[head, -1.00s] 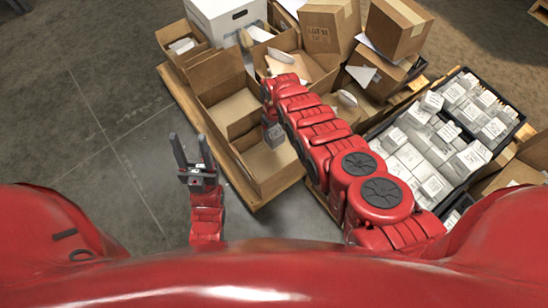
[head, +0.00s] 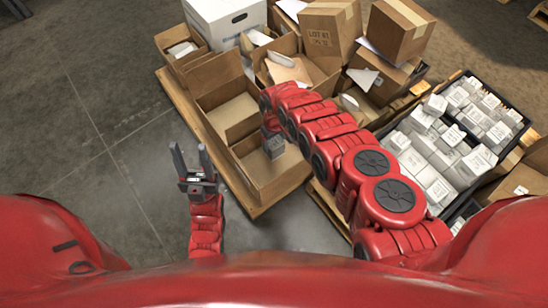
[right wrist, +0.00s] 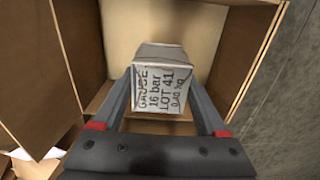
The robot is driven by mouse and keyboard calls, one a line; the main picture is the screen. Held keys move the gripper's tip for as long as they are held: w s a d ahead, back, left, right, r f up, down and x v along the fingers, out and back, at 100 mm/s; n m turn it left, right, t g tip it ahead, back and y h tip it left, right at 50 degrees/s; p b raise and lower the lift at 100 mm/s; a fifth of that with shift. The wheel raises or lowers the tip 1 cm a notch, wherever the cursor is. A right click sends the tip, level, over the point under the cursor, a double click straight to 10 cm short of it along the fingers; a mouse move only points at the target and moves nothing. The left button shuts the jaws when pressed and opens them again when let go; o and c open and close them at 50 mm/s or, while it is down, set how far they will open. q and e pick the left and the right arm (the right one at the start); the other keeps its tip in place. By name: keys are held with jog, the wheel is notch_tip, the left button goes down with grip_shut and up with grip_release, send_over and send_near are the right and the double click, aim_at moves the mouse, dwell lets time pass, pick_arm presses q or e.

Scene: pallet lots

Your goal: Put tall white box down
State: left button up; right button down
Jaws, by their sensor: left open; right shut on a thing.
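The tall white box (right wrist: 162,80) is held in my right gripper (right wrist: 163,92), with printed text "GAUGE, 16 bar, LOT 41" facing the right wrist camera. My right gripper shows in the head view (head: 271,134) over the near compartment of an open cardboard carton (head: 262,192). Its fingers are shut on the box's two sides. In the right wrist view the carton's walls and floor lie beyond the box. I cannot tell whether the box touches the floor. My left gripper (head: 192,162) is open and empty, left of the carton and above the concrete floor.
The carton stands on a wooden pallet (head: 253,212) with other open cartons, a white lidded box (head: 228,20) and closed brown boxes (head: 402,28). A black crate (head: 480,88) of small white boxes is at the right. The floor at left is clear.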

notch_tip(320, 180, down, 6)
jog(key=b, duration=0.3)
jog(key=shift+r+b, duration=0.25)
jog(key=shift+b, duration=0.15)
notch_tip(320, 180, down, 3)
jog(key=b, duration=0.3)
jog(key=shift+f, duration=0.2)
jog(key=shift+r, duration=0.2)
jog(key=shift+c, duration=1.8)
grip_release()
jog(key=shift+f, duration=0.2)
jog(key=o, duration=0.4)
jog(key=shift+c, duration=0.2)
jog(key=shift+r, duration=0.2)
